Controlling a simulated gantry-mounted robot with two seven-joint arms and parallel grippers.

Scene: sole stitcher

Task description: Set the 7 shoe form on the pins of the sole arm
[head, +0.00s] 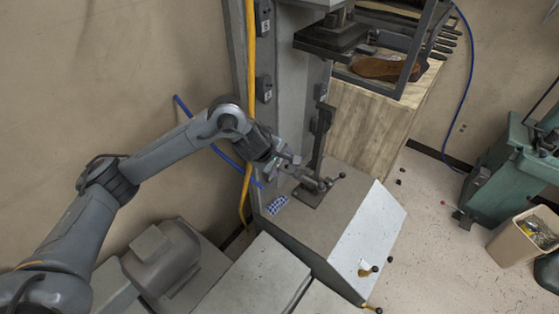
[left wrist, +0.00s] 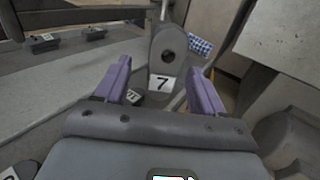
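The grey shoe form with a white 7 label (left wrist: 168,52) stands ahead of my left gripper in the left wrist view, with a round dark hole near its top. My left gripper (left wrist: 161,72) has its two purple fingers spread apart, one on each side of the label in the picture; I see no contact. In the head view, my left gripper (head: 288,163) is beside the machine column, close to the dark upright arm (head: 319,145) on the machine's base. Whether this is the sole arm, and where its pins are, I cannot tell. My right gripper is out of view.
A blue checkered cloth (head: 276,205) lies on the machine base (head: 325,230). Labelled dark blocks (head: 264,88) are on the column. A wooden bench (head: 365,130) carries a brown sole (head: 385,69). Open floor lies between.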

